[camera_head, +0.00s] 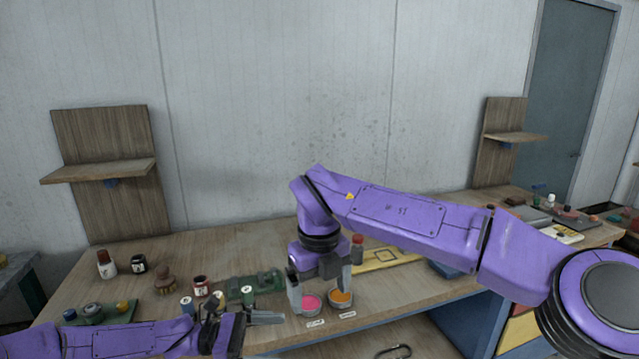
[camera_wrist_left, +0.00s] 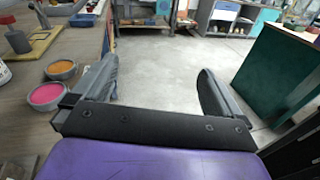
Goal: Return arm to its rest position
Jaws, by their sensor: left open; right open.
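My right gripper (camera_head: 320,286) points down over the front of the workbench, fingers apart, nothing visible between them. Its fingertips are close to a pot of pink paint (camera_head: 311,302) and a pot of orange paint (camera_head: 341,299); contact cannot be told. My left gripper (camera_head: 255,306) lies low at the bench's front edge, left of the pink pot. In the left wrist view, my left gripper (camera_wrist_left: 157,88) is open and empty, with grey floor between its fingers. The pink pot (camera_wrist_left: 46,94) and orange pot (camera_wrist_left: 61,69) stand left of it.
Bottles (camera_head: 107,264), a brush (camera_head: 165,283) and a green tray (camera_head: 102,314) occupy the bench's left side. A yellow board (camera_head: 385,256) lies behind my right forearm. A green cabinet (camera_wrist_left: 268,72) stands right in the wrist view. Open floor (camera_wrist_left: 165,60) lies beside the bench.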

